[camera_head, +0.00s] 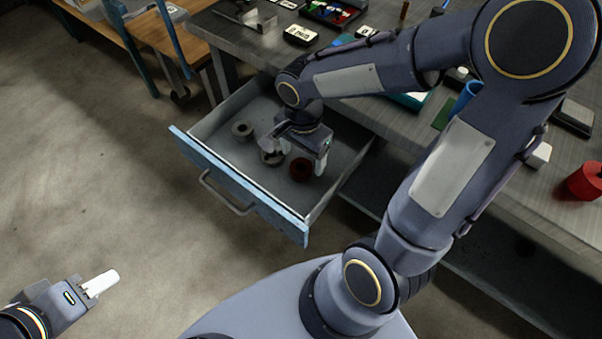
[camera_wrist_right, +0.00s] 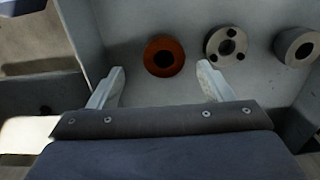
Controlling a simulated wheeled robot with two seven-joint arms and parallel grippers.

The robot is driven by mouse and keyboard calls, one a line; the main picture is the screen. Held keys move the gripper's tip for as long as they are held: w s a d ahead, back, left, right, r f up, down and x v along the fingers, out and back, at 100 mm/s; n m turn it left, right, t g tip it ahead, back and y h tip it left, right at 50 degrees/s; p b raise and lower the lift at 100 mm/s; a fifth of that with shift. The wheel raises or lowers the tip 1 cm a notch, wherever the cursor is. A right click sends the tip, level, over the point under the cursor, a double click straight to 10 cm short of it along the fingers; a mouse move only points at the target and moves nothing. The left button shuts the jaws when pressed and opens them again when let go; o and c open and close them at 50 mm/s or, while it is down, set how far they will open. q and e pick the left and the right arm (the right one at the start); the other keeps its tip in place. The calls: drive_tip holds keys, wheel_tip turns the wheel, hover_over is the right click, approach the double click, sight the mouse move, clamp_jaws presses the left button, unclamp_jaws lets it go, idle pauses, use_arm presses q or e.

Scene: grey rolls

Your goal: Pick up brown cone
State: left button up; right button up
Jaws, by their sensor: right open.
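The brown cone (camera_head: 301,170) stands in an open drawer (camera_head: 240,184), showing as a reddish-brown round piece with a dark hole in its top. In the right wrist view the brown cone (camera_wrist_right: 151,56) lies just beyond and between the two fingertips. My right gripper (camera_head: 293,157) is over the drawer, open and empty, with its fingers (camera_wrist_right: 162,72) spread wider than the cone. No contact with the cone is visible. My left gripper (camera_head: 101,283) is low at the left above the floor, away from the drawer; its finger gap cannot be made out.
A grey ring (camera_head: 242,130) and a grey piece with several holes (camera_head: 272,157) share the drawer; the holed piece (camera_wrist_right: 215,43) and ring (camera_wrist_right: 286,46) also show in the wrist view. Drawer walls stand close around. The workbench (camera_head: 390,122) above holds boxes and a red cylinder (camera_head: 586,181).

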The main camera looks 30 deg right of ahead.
sight(301, 166)
drive_tip(key=f, duration=0.2)
drive_tip(key=f+b, duration=0.1)
drive_tip(key=f, duration=0.2)
drive_tip(key=shift+w+f, duration=0.25)
drive_tip(key=shift+f, duration=0.1)
drive_tip(key=c, duration=1.1)
drive_tip(key=shift+c, duration=0.6)
drive_tip(key=shift+r, duration=0.15)
